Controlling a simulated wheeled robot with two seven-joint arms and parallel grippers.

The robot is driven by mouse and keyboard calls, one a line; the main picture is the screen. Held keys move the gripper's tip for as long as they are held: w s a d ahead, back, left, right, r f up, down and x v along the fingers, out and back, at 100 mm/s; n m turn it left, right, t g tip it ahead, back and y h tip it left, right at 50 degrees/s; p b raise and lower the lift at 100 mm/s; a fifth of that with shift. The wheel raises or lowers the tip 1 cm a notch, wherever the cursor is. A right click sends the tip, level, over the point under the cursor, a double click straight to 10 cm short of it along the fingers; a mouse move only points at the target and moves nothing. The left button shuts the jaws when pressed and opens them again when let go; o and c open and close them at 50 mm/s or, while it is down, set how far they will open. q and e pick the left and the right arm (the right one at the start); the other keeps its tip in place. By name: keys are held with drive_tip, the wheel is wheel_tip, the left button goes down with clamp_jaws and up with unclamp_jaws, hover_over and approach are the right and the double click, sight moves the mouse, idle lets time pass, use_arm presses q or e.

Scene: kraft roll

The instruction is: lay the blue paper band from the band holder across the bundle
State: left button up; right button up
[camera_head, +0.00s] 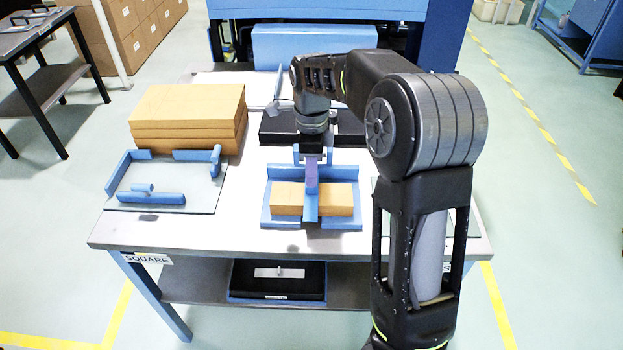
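The tan bundle (337,198) lies in a blue cradle (350,172) at the middle of the table. The blue paper band (310,208) runs front to back over the middle of the bundle, with its near end reaching the cradle's front edge. My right gripper (311,165) points down just above the back of the bundle. A purplish strip hangs below it and meets the band; I cannot tell if it is band or finger. The fingers are too small to tell open from shut. I cannot make out the band holder. My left gripper is not in view.
A stack of tan paper (188,112) stands at the back left. In front of it is a glass-like plate (195,197) with blue stops (152,198). A black tray (278,128) lies behind the cradle. My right arm hides the table's right side.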

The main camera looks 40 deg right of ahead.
sight(311, 194)
wheel_tip(311, 194, up, 8)
drive_tip(key=shift+r, duration=0.2)
drive_tip(key=shift+f, duration=0.1)
idle(0.8)
